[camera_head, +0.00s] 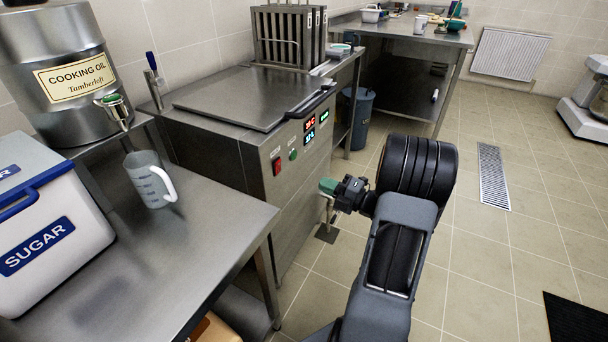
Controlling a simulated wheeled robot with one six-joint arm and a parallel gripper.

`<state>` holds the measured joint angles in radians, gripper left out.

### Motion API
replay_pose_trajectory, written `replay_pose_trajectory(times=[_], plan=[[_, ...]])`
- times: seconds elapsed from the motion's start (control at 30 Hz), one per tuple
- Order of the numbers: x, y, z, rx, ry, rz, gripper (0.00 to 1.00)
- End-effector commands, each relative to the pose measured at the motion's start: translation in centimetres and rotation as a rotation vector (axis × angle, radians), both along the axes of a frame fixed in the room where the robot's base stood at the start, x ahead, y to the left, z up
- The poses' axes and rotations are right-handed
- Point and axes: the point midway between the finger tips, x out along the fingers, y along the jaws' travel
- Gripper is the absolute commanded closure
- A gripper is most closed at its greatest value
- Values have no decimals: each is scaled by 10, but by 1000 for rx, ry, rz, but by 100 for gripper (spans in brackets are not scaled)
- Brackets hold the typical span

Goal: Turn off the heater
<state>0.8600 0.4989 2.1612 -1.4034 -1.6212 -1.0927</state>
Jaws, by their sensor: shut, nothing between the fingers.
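A stainless steel heated appliance (240,130) stands left of centre, with a closed flat lid (245,97). Its front panel carries a red rocker switch (276,166), a green round button (293,154) and lit displays (310,130) with red and blue-green digits. The switch's position is too small to read. My gripper (342,190) is shut and empty, in front of the appliance's right side, lower than the panel and to the right of the switch. A green-topped metal piece (328,187), seemingly a tap, shows at its tip; I cannot tell whether they touch.
A steel table (190,235) at front left holds a measuring jug (148,178) and a sugar bin (50,235). A cooking oil drum (65,75) stands behind. A blue bin (357,118) and a wall radiator (510,53) are farther back. The tiled floor to the right is mostly clear.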

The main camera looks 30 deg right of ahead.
Motion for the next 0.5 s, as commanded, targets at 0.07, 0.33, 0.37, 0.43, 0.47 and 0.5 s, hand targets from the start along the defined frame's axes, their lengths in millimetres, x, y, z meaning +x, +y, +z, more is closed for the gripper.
replay_pose_trajectory(times=[0.07,0.33,0.37,0.43,0.47,0.5], plan=[[8,6,1,-1,-2,4,100],[49,34,7,-1,-2,6,100],[54,37,7,-1,-2,5,100],[64,44,9,-2,-2,5,100],[68,47,9,-2,-1,5,100],[74,50,10,-1,-1,4,100]])
